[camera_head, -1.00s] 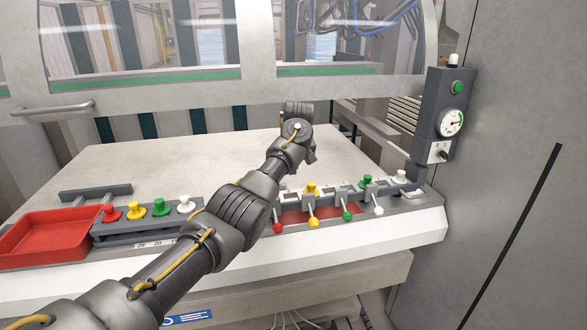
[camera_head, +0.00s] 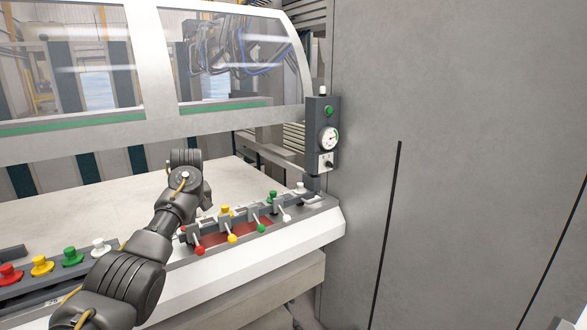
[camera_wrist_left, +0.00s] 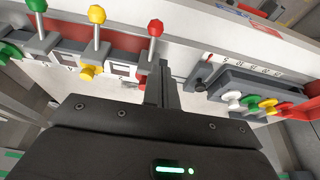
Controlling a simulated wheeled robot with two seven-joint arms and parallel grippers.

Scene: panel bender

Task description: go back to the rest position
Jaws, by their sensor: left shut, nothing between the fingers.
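My left arm comes in from the lower left in the head view, with its wrist raised over the grey table (camera_head: 110,192) behind the lever row. My left gripper (camera_wrist_left: 162,82) shows in the left wrist view with its two fingers together and nothing between them. The fingers are near the red-knobbed lever (camera_wrist_left: 155,28); I cannot tell how far above the panel they are. In the head view the red lever (camera_head: 199,250) stands just right of my forearm, and the fingers are mostly hidden behind the wrist. My right gripper is in neither view.
Yellow (camera_head: 232,238), green (camera_head: 262,228) and white (camera_head: 287,218) levers stand in a row. Coloured push buttons (camera_head: 72,256) lie at left. A gauge box (camera_head: 322,132) stands at the back right. A large grey cabinet wall (camera_head: 455,180) fills the right side.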

